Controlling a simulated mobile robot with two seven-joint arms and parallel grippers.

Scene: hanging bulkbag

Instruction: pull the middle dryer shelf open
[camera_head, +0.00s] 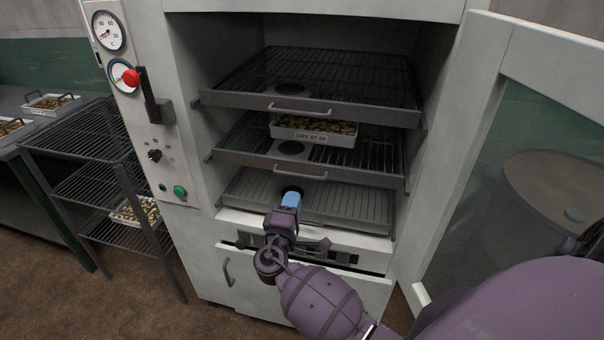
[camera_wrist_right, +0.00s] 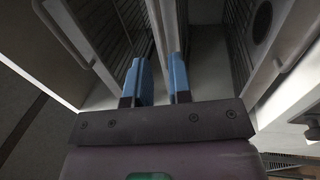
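The middle dryer shelf (camera_head: 240,158) is a dark wire rack with a front rail and a bar handle (camera_head: 300,172), inside the open cabinet. A white tray of brown pieces labelled "DRY AT 50" (camera_head: 313,131) stands on it. My right gripper (camera_head: 291,199) has blue fingertips and is just below that handle in the head view, in front of the bottom shelf (camera_head: 345,205). In the right wrist view its two fingers (camera_wrist_right: 160,82) are apart; a pale strip shows between them, and I cannot tell whether they touch it. My left gripper is not in view.
The top shelf (camera_head: 240,99) sits above. The glass door (camera_head: 497,100) stands open at right. Gauges, a red-knobbed lever (camera_head: 150,95) and a green button (camera_head: 180,192) are on the left panel. A wire rack (camera_head: 85,183) stands at left.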

